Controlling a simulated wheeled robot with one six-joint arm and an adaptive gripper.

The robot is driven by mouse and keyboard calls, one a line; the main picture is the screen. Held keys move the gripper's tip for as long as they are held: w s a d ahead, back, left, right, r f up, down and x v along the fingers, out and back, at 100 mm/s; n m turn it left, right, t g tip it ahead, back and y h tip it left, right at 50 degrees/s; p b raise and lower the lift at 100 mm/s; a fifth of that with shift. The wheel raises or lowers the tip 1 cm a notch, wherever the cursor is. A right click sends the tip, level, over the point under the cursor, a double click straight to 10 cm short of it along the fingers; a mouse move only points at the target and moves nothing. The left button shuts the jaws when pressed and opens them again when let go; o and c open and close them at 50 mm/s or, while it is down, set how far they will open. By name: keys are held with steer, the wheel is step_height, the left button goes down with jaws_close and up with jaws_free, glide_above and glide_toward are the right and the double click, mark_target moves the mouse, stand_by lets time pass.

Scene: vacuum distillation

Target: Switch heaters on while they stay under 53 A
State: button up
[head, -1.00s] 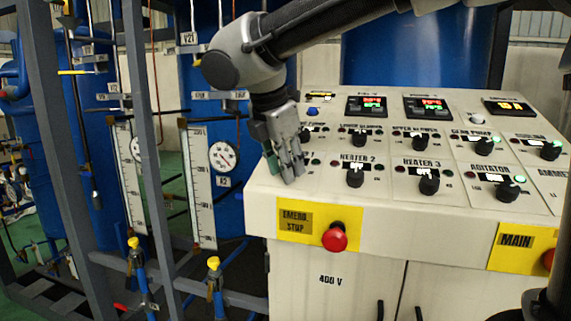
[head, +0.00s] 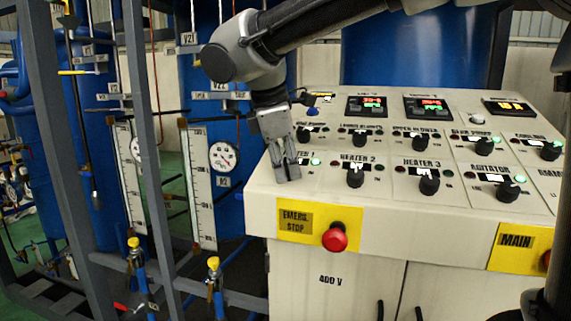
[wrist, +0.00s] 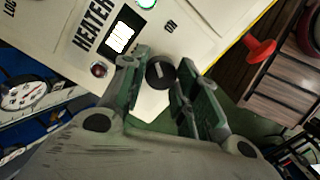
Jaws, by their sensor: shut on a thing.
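My gripper (head: 287,178) is at the heater 1 station on the left of the panel's front row. In the wrist view its fingers (wrist: 158,82) are shut on the black heater 1 knob (wrist: 161,70), which the gripper hides in the head view. A green lamp (head: 316,161) beside it is lit; it also shows in the wrist view (wrist: 147,3). A red lamp (wrist: 98,69) there looks dark. The heater 2 knob (head: 355,176) and heater 3 knob (head: 428,184) are free, and their lamps look unlit. A yellow-digit display (head: 510,106) is too small to read.
The red emergency stop button (head: 335,238) sits on the panel front, just below and right of my gripper. A back row of knobs lies behind. Scales and a gauge (head: 223,156) stand left.

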steer(key=m, duration=0.5)
steer(key=shift+r, duration=0.1)
steer(key=shift+w, duration=0.1)
stand_by(0.4)
steer(key=o, duration=1)
steer(key=v, duration=1.2)
steer(key=shift+d, duration=0.2)
steer(key=shift+w, duration=0.15)
